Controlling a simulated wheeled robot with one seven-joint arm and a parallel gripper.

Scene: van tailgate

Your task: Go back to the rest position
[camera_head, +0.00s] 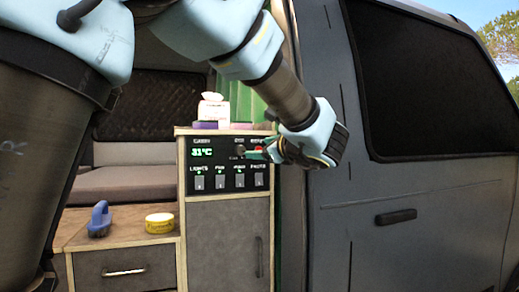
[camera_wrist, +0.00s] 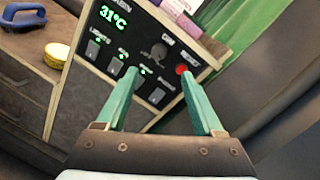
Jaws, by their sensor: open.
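My gripper (camera_wrist: 166,98) is open and empty, its two green fingers spread in front of the control panel (camera_wrist: 124,62). In the head view my gripper (camera_head: 262,152) is at the panel's right side, beside the van's grey door, and hides part of the panel's upper right. The panel (camera_head: 228,184) has a lit 31°C display, a row of labelled switches with green lights, a dark knob (camera_wrist: 158,50) and a red button (camera_wrist: 182,69). I cannot tell whether a fingertip touches the panel.
A tissue box (camera_head: 213,112) and other small items stand on top of the cabinet (camera_head: 228,240). A blue-handled brush (camera_head: 99,219) and a yellow round tin (camera_head: 159,223) sit on the lower wooden counter. The van's grey door (camera_head: 420,235) stands close on the right.

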